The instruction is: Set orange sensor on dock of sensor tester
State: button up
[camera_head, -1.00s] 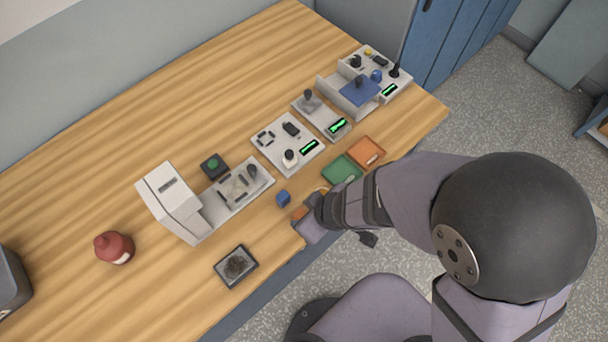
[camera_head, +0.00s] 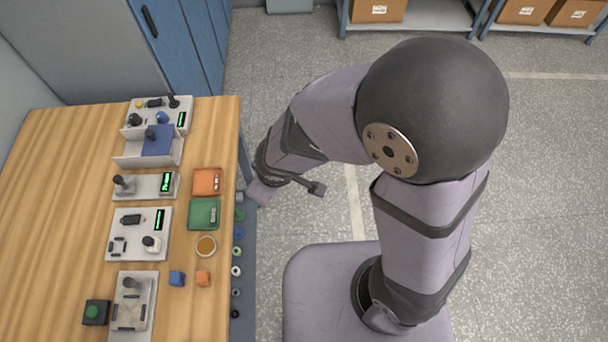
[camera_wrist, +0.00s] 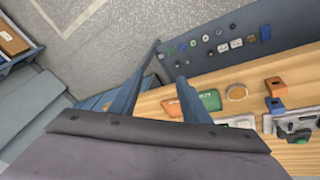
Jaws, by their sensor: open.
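The orange sensor (camera_head: 203,278), a small block, lies on the table near its front edge, just right of a blue block (camera_head: 176,278). It also shows at the right of the wrist view (camera_wrist: 275,86). My gripper (camera_wrist: 169,60) is open and empty, its two fingers apart. It is at the table's front edge beside the coloured trays, away from the orange sensor. Several test stations stand in a row; I cannot tell which is the sensor tester. One grey station (camera_head: 133,305) with a black-knobbed clamp is left of the blocks. Others (camera_head: 140,234) carry green displays.
A green tray (camera_head: 204,214), an orange tray (camera_head: 207,182) and a round tan-filled dish (camera_head: 206,246) lie along the front edge. A black box with a green button (camera_head: 96,312) stands at lower left. Several small round parts show along the front side.

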jog(key=s+d+r+m+g, duration=0.1)
jog(key=d+m, duration=0.4)
jog(key=d, duration=0.5)
jog(key=s+d+r+m+g+h, duration=0.1)
jog(key=d+m, duration=0.4)
jog(key=d, duration=0.5)
notch_tip(320, 180, up, 3)
jog(key=shift+s+f+g+h, duration=0.1)
jog(key=shift+s+g+h, duration=0.2)
jog(key=shift+s+g, duration=0.65)
jog(key=shift+o, duration=0.5)
jog(key=shift+s+d+m, duration=0.15)
jog(key=shift+s+m, duration=0.25)
jog(key=shift+s, duration=0.1)
